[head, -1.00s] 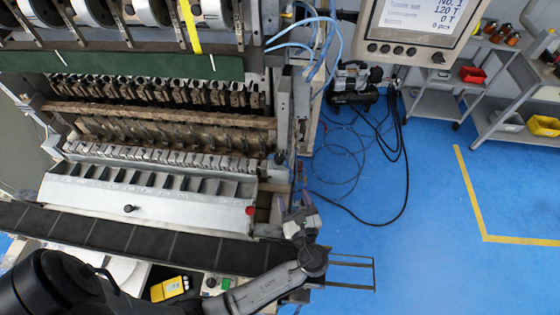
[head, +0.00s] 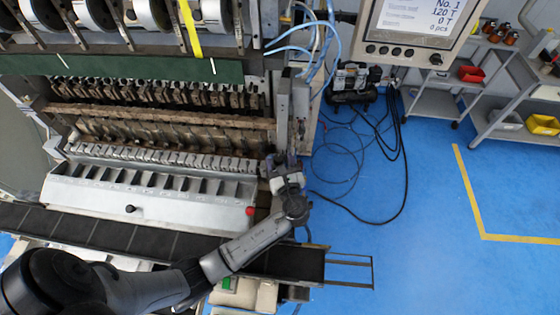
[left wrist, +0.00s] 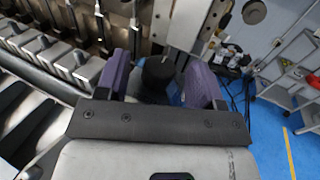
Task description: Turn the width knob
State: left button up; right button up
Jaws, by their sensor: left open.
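In the left wrist view a black round knob (left wrist: 158,72) shows between the two purple fingers of my left gripper (left wrist: 160,82). The fingers are open, one on each side of it, with the knob a little beyond or level with their tips; I cannot tell whether either finger touches it. In the head view my left gripper (head: 285,163) is at the right end of the coil winder (head: 150,195), and the knob is hidden there. My right gripper is not in view.
A red knob (head: 250,211) sits at the right end of the winder's silver tray, left of my gripper. A dark belt (head: 110,235) runs along the front. A control panel (head: 415,28) hangs at the upper right. Blue floor to the right is mostly clear, with hoses.

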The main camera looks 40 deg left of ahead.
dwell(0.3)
pick_arm(q)
jog(key=c, duration=0.9)
jog(key=n+g, duration=0.1)
jog(key=n+g+y, duration=0.1)
jog(key=shift+w+d+g+y+p, duration=0.1)
jog(key=shift+w+g+y+p, duration=0.2)
jog(key=shift+g+p, duration=0.1)
jog(key=shift+n+g+y, duration=0.5)
jog(key=shift+n+g, duration=0.7)
jog(key=shift+g, duration=0.6)
jog(key=o, duration=0.7)
jog(key=shift+o, duration=1)
jog(key=shift+s, duration=0.1)
jog(key=shift+f, duration=0.1)
jog(key=shift+t, duration=0.3)
